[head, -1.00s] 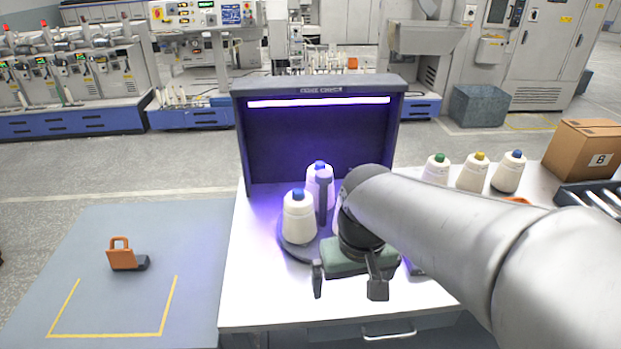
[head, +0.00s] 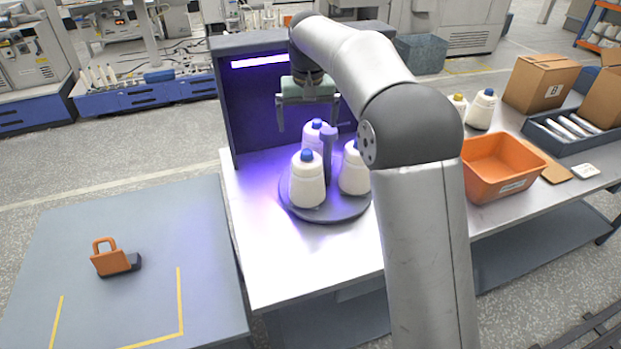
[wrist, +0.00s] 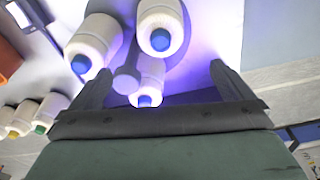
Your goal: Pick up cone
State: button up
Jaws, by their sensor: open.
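Three white yarn cones with blue tips stand on a round dark turntable (head: 330,212) around a grey post (head: 329,150): a front-left cone (head: 307,182), a right cone (head: 354,172) partly behind my arm, and a back cone (head: 312,137). My gripper (head: 307,128) is open and empty, pointing down above the back of the turntable near the back cone. In the wrist view the back cone (wrist: 150,78) shows between the open fingers (wrist: 155,80), with the front-left cone (wrist: 160,25) and right cone (wrist: 93,42) beyond.
A dark inspection booth (head: 240,110) with a lit strip stands behind the turntable. An orange bin (head: 490,185), two more cones (head: 480,110), cardboard boxes (head: 541,84) and a dark tray (head: 570,135) are to the right. An orange padlock-shaped object (head: 110,260) lies on the blue-grey surface at left.

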aim_at(306, 161)
jog(key=f, duration=0.5)
jog(key=w+f+p, duration=0.1)
jog(key=f, duration=0.2)
jog(key=shift+a+f, duration=0.1)
jog(key=shift+f, duration=0.25)
jog(key=shift+f+p, duration=1)
jog(key=shift+f, duration=1.7)
jog(key=shift+w+a+r, duration=0.1)
jog(key=c, duration=1.6)
jog(key=shift+o, duration=0.2)
